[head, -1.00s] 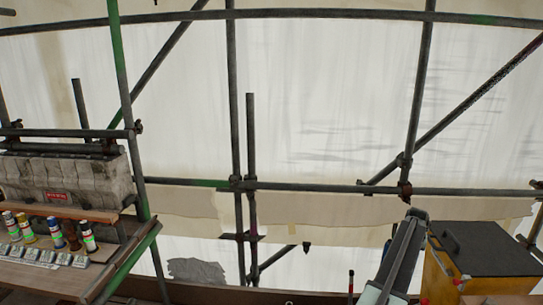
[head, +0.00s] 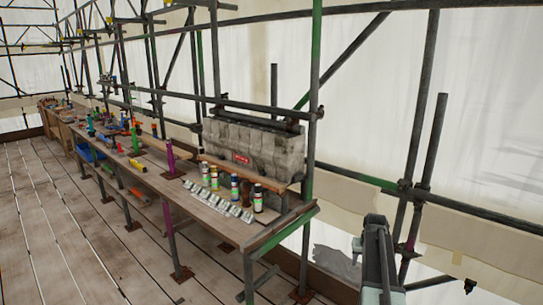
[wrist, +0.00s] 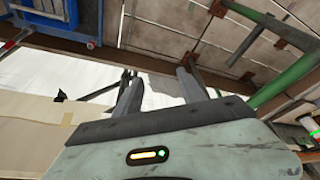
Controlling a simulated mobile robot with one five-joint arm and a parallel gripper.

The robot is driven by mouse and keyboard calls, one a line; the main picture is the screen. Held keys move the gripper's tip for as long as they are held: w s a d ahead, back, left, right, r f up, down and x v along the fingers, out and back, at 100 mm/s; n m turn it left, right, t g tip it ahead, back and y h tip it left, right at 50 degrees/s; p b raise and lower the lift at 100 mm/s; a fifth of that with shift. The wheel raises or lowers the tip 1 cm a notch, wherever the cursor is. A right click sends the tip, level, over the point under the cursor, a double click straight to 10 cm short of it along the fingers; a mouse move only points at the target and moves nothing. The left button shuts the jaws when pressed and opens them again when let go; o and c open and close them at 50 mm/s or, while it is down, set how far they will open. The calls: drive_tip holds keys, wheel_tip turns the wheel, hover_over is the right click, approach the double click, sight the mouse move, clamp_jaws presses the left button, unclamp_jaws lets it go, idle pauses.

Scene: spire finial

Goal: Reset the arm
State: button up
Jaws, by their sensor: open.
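My gripper (wrist: 157,76) shows in the wrist view with its two dark fingers apart and nothing between them. Beyond the fingers are pale sheeting, scaffold bars and floor boards, all apart from the gripper. In the head view my arm (head: 377,262) stands raised at the lower right, in front of the sheeting. The gripper's fingers cannot be made out there.
A long wooden bench (head: 215,222) runs from centre to far left, bearing several bottles, small grey blocks and tools. A stone block (head: 245,146) stands at its back. Green and grey scaffold poles (head: 314,90) rise nearby. The plank floor (head: 60,240) at left is mostly clear.

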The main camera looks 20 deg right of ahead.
drive_tip(key=w+a+f+n+y+b, duration=0.1)
drive_tip(key=a+n, duration=0.1)
drive_tip(key=a, duration=1.3)
drive_tip(key=w+a+f+n+y+b, duration=0.1)
drive_tip(key=w+a+f+n, duration=0.1)
drive_tip(key=a, duration=1.4)
drive_tip(key=s+a+n+g, duration=0.15)
drive_tip(key=s+a, duration=0.45)
drive_tip(key=a, duration=0.6)
drive_tip(key=s+a+f+g, duration=0.1)
drive_tip(key=s+a, duration=0.1)
drive_tip(key=s, duration=0.7)
drive_tip(key=shift+a+g, duration=0.2)
drive_tip(key=shift+g, duration=0.15)
